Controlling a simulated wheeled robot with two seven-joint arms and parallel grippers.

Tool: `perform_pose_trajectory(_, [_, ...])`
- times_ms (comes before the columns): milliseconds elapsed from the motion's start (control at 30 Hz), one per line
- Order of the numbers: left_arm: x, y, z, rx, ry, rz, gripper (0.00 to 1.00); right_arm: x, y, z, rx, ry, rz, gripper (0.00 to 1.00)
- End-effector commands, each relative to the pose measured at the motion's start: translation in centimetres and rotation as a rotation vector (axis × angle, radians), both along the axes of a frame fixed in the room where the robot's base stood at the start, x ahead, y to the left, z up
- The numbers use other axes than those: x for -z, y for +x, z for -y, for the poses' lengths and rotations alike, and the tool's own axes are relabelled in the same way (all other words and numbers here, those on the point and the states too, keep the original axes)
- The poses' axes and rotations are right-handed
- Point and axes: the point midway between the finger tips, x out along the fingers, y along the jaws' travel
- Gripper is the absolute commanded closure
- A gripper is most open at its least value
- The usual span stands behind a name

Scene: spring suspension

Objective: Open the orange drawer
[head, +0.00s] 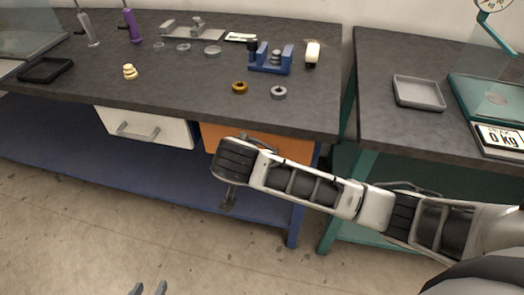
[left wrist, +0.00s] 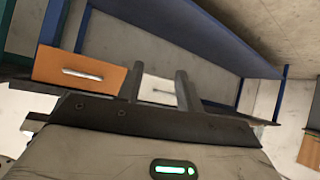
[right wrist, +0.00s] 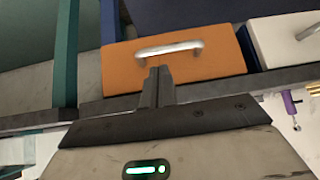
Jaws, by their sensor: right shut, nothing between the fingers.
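The orange drawer (head: 285,147) sits under the top of the left workbench, and my right arm hides part of its front in the head view. Its front looks closed. In the right wrist view the drawer (right wrist: 120,70) shows its silver bar handle (right wrist: 170,48). My right gripper (right wrist: 158,72) is shut and empty, its tips close to the handle; I cannot tell if they touch. My left gripper (head: 149,288) is open and empty at the bottom of the head view, well away from the bench. The left wrist view also shows the orange drawer (left wrist: 105,78).
A white drawer (head: 170,130) is left of the orange one. Small rings, a blue fixture (head: 270,65) and a black tray (head: 46,70) stand on the bench top. A teal-legged table (head: 375,70) with a scale stands to the right. The floor in front is clear.

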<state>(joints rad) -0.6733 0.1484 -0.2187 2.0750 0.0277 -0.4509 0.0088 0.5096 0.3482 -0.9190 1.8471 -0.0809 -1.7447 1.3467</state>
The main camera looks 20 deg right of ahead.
Motion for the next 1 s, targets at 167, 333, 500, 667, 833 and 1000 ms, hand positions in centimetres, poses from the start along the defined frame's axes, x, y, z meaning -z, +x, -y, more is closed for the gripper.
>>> perform_pose_trajectory(167, [0.0, 0.1, 0.0, 0.000, 0.001, 0.003, 0.64, -0.9, 1.0, 1.3, 0.081, -0.034, 0.032, 1.00])
perform_pose_trajectory(333, [0.0, 0.2, 0.0, 0.000, -0.002, 0.008, 0.64, 1.0, 2.4, 2.4, 0.084, -0.035, 0.031, 1.00])
perform_pose_trajectory(500, [0.0, 0.3, 0.1, -0.002, -0.006, 0.013, 0.64, 3.4, 4.2, 3.5, 0.081, -0.033, 0.031, 1.00])
perform_pose_trajectory(667, [-0.1, 0.5, 0.1, -0.002, -0.011, 0.018, 0.64, 5.0, 5.5, 4.3, 0.080, -0.031, 0.031, 1.00])
perform_pose_trajectory(833, [-0.4, 0.6, 0.1, -0.002, -0.014, 0.024, 0.64, 5.9, 6.2, 4.7, 0.079, -0.028, 0.032, 1.00])
perform_pose_trajectory(1000, [-0.4, 0.6, 0.2, -0.004, -0.016, 0.024, 0.64, 6.0, 6.3, 4.8, 0.079, -0.028, 0.032, 1.00])
